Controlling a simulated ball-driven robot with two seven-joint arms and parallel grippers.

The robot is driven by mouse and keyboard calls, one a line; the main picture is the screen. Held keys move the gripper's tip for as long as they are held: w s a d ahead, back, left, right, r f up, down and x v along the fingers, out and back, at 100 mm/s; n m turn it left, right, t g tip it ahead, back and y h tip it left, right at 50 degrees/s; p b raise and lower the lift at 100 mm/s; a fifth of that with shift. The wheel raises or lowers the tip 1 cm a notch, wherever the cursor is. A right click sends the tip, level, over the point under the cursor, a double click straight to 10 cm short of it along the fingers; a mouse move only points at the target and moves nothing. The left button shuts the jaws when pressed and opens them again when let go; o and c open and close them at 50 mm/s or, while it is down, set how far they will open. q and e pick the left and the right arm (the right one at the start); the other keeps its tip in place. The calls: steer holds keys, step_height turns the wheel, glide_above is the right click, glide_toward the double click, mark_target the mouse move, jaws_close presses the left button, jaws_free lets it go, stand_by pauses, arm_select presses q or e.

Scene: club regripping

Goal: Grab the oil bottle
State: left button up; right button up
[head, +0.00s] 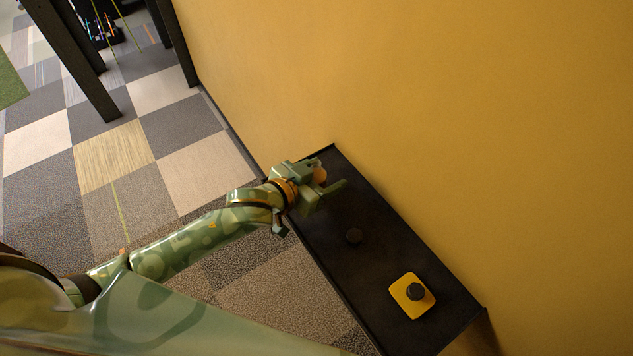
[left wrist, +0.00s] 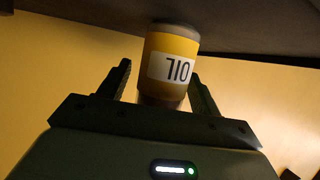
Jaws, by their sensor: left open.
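The oil bottle (left wrist: 172,60) shows in the left wrist view, with a yellow band and a white label whose letters read upside down. In the head view a small orange-brown part of it (head: 320,176) shows between the fingers at the far end of the black table (head: 385,250). My left gripper (head: 329,174) is open, its fingers to either side of the bottle. In the left wrist view the bottle is nearer the right finger, and its lower part is hidden behind the gripper (left wrist: 160,76). Contact cannot be told. My right gripper is not in view.
A yellow wall (head: 480,120) runs along the table's right side. Carpet tiles lie left of it. A dark frame (head: 95,85) stands at the back left.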

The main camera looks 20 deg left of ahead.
arm_select(q)
steer(key=shift+s+r, duration=0.1)
steer(key=shift+c, duration=0.6)
steer(key=c, duration=1)
steer(key=shift+r, duration=0.2)
